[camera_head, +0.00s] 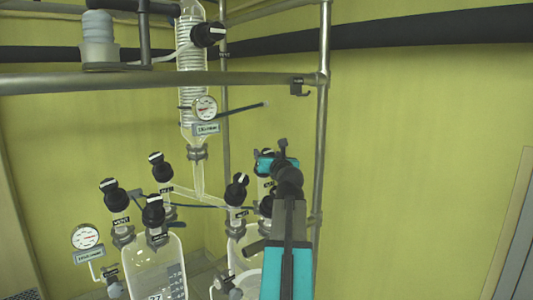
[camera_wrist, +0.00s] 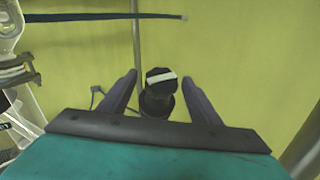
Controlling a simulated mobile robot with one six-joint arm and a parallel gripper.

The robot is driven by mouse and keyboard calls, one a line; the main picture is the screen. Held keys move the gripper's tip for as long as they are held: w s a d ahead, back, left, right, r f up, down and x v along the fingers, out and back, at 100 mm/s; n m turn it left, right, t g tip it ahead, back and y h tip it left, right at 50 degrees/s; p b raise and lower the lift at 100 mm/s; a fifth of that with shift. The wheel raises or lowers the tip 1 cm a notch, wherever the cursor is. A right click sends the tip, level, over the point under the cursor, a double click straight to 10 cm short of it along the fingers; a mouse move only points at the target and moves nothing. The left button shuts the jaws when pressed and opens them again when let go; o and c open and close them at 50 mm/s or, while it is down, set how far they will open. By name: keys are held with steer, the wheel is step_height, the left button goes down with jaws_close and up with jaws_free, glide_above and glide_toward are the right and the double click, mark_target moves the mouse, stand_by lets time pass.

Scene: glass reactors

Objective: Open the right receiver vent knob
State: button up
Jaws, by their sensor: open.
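A black knob (camera_wrist: 160,88) with a white stripe across its top stands between the fingers of my gripper (camera_wrist: 160,78) in the wrist view. The stripe runs nearly level, tilted slightly. My gripper is open, one finger on each side of the knob, with a visible gap on both sides. In the head view my teal and black arm covers much of the right receiver (camera_head: 241,250), a clear glass vessel with several black knobs. One of its knobs (camera_head: 236,187) shows left of my arm; others are partly hidden. The knob labels there are too small to read surely.
The left receiver (camera_head: 155,270) has several black knobs and a gauge (camera_head: 85,237) beside it. A vertical pole (camera_head: 321,140) rises close behind my arm. Open wall space lies to the right.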

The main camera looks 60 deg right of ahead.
steer(key=shift+x, duration=0.8)
steer(key=c, duration=1.1)
steer(key=shift+o, duration=0.2)
steer(key=shift+a+f, duration=0.1)
steer(key=shift+a, duration=0.05)
steer(key=shift+b, duration=0.3)
steer(key=b, duration=0.1)
steer(key=n+t+y+b, duration=0.1)
steer(key=shift+d+n+b, duration=0.25)
steer(key=shift+n+b, duration=0.05)
steer(key=shift+b, duration=0.05)
steer(key=n+t+y+b, duration=0.1)
steer(key=b, duration=0.2)
steer(key=shift+n+t+y, duration=0.3)
steer(key=shift+n+y, duration=0.1)
